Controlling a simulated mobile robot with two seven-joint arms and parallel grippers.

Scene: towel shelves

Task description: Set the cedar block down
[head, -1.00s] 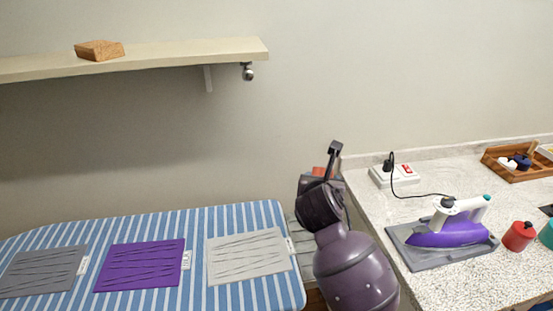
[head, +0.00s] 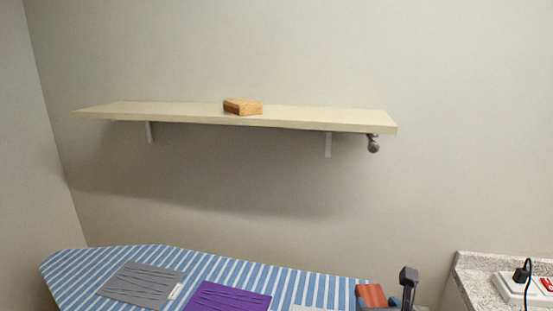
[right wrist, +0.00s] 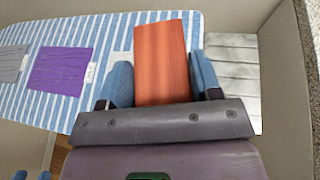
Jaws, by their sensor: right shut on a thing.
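My right gripper (head: 388,299) is at the bottom edge of the head view, shut on a reddish-brown wooden block, the cedar block (head: 370,294). In the right wrist view the cedar block (right wrist: 162,52) sits between the two blue finger pads of the right gripper (right wrist: 162,84), with its far end sticking out past them. There it overlaps the right end of the striped ironing board (right wrist: 122,22); its height above the board is hard to tell. A lighter tan wooden block (head: 242,106) lies on the wall shelf (head: 330,118). My left gripper does not show clearly.
The shelf is bare on both sides of the tan block. Grey cloth (head: 140,284) and purple cloth (head: 232,298) lie on the ironing board. A speckled counter (head: 478,268) with a power strip (head: 515,289) is at right. Small blue shapes at the wrist view's lower left are unclear.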

